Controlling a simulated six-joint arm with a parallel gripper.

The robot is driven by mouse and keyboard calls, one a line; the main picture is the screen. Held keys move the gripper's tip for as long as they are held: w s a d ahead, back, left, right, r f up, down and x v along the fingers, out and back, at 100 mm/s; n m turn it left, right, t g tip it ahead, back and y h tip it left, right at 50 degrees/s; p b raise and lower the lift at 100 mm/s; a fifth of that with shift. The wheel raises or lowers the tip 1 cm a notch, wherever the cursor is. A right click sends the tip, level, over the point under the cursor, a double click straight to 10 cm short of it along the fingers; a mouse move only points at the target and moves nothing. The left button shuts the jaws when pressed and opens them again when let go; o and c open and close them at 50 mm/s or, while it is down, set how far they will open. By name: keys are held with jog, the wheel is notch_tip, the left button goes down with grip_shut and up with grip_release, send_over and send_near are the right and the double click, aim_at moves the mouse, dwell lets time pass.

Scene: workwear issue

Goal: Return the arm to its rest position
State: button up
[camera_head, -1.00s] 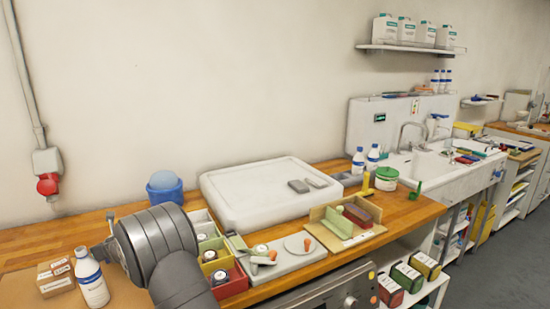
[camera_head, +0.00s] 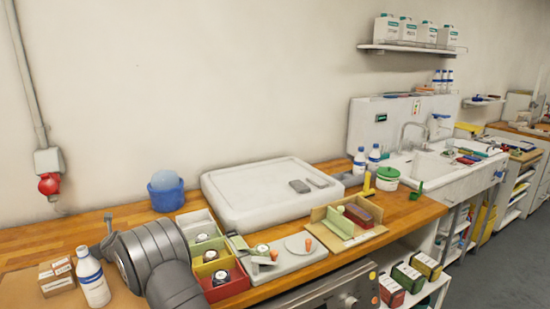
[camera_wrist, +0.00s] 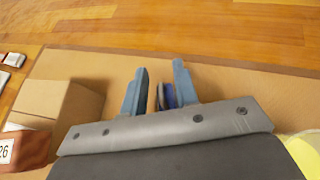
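My gripper (camera_wrist: 159,78) shows in the wrist view as two blue-grey fingers standing apart over a tan mat (camera_wrist: 225,75). A small blue and grey thing (camera_wrist: 170,97) shows in the gap, close to the right finger; it is partly hidden and I cannot tell what it is. A clear gap separates it from the left finger. In the head view my grey arm (camera_head: 155,258) is at the lower left, over the bench front, and it hides most of the gripper.
A white bottle (camera_head: 93,279) and a cardboard box (camera_head: 57,276) stand left of my arm. A blue tub (camera_head: 166,192) is behind it. Open bins (camera_head: 235,285) and a white tray (camera_head: 270,214) are to the right. Wooden bench is bare at the back left.

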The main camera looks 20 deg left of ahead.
jog(key=shift+w+a+f, duration=0.15)
jog(key=shift+a+f, duration=0.15)
jog(key=shift+r, duration=0.9)
notch_tip(320, 180, up, 3)
jog(key=shift+w+d+f, duration=0.1)
jog(key=shift+w, duration=0.05)
jog(key=w+d+r, duration=0.2)
jog(key=d, duration=0.1)
jog(key=w+d+r, duration=0.1)
jog(key=d+r, duration=0.1)
jog(key=d, duration=0.1)
jog(key=w+d+r, duration=0.2)
jog(key=d, duration=0.2)
jog(key=shift+w+r, duration=0.35)
jog(key=s+d+n+g, duration=0.1)
jog(key=d+f+n+g, duration=0.1)
jog(key=d+n+g, duration=0.1)
jog(key=s+d+f+n+g, duration=0.1)
jog(key=d+n+g, duration=0.1)
jog(key=shift+s+d+f+y, duration=0.1)
jog(key=shift+s+f+y, duration=0.1)
jog(key=shift+s+y, duration=0.15)
jog(key=shift+s+d+r+n+g, duration=0.1)
jog(key=shift+s+d+n+g, duration=0.25)
jog(key=shift+d+n+g, duration=0.3)
jog(key=shift+s+d+n+g, duration=0.3)
jog(key=shift+d+n+g, duration=0.3)
jog(key=shift+g, duration=0.15)
